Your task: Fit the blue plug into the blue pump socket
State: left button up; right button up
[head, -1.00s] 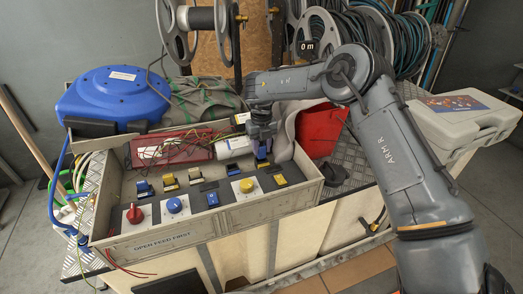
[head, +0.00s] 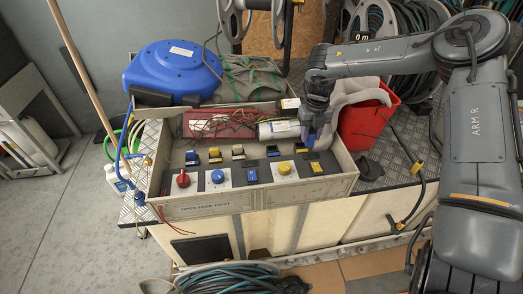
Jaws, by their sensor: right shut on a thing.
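My right gripper (head: 317,110) points down over the right rear of the open wooden control box (head: 262,205). It is shut on a small blue piece (head: 311,141), which shows just below the fingers. I cannot tell whether this is the blue plug, or whether it touches the panel. A rear row has blue and yellow fittings, including a blue one (head: 272,150). I cannot tell which is the blue pump socket. My left gripper is out of view.
A blue hose reel (head: 175,68) stands behind the box at left, with a blue hose (head: 120,160) hanging down. A red bucket (head: 368,128) stands right of the gripper. Coiled hose (head: 235,280) lies in front.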

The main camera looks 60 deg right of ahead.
jog(key=shift+w+a+r+p, duration=0.3)
jog(key=shift+a+r, duration=0.3)
jog(key=shift+r, duration=0.2)
jog(key=w+f+b, duration=0.1)
jog(key=w+f, duration=0.1)
jog(key=w, duration=0.2)
jog(key=w+a+f+b, duration=0.1)
jog(key=w+f+b, duration=0.1)
jog(key=w, duration=0.2)
jog(key=w+a+f+b, duration=0.1)
jog(key=w+f+b, duration=0.1)
jog(key=w, duration=0.2)
jog(key=shift+f+b, duration=1.1)
jog(key=shift+f, duration=0.85)
jog(key=shift+f, duration=0.1)
jog(key=shift+f, duration=0.1)
jog(key=o, duration=1)
jog(key=shift+o, duration=0.2)
